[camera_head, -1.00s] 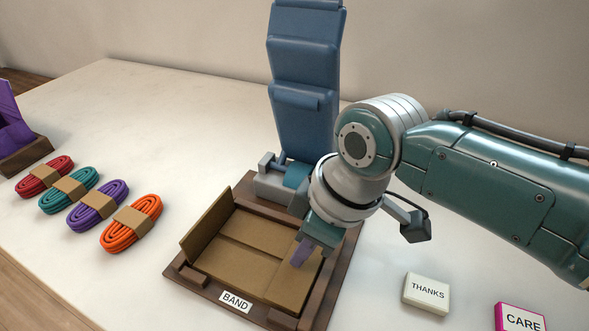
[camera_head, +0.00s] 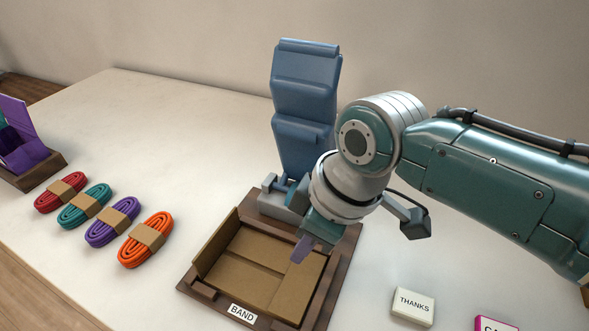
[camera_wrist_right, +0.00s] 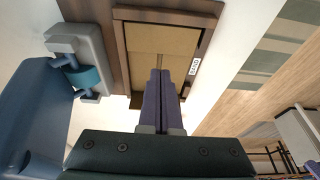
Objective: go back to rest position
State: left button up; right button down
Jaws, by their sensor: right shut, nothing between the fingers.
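My right gripper (camera_head: 302,249) is shut and empty, its purple fingers together above the right part of the open cardboard box in the head view. In the right wrist view the shut fingers (camera_wrist_right: 160,82) point toward the same box. The cardboard box (camera_head: 250,250) lies in a dark wooden tray (camera_head: 196,291) labelled BAND, with one flap raised on the left. My right arm comes in from the right and hides part of the tray's back. My left gripper is not in view.
A blue padded upright device (camera_head: 305,105) stands behind the tray. Red (camera_head: 61,192), teal (camera_head: 84,207), purple (camera_head: 112,221) and orange (camera_head: 146,239) cord bundles lie to the left. A THANKS block (camera_head: 413,306) sits at the right front. A purple holder (camera_head: 28,150) stands far left.

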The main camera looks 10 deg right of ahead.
pick_arm(q)
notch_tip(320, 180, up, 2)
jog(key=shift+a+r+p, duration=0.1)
jog(key=shift+p, duration=0.45)
pick_arm(e)
notch_tip(320, 180, up, 2)
jog(key=s+d+r+m+t+h, duration=0.1)
jog(key=s+d+r+m, duration=0.25)
jog(key=s, duration=0.25)
jog(key=s+d+r+m+h+p, duration=0.1)
jog(key=s+d+r+m, duration=0.2)
jog(key=s+d, duration=0.3)
jog(key=s+d+r+m+t+h, duration=0.1)
jog(key=s+d+r+m, duration=0.2)
jog(key=s, duration=0.4)
pick_arm(q)
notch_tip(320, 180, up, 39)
jog(key=p, duration=3.8)
pick_arm(e)
notch_tip(320, 180, up, 38)
jog(key=shift+a, duration=0.15)
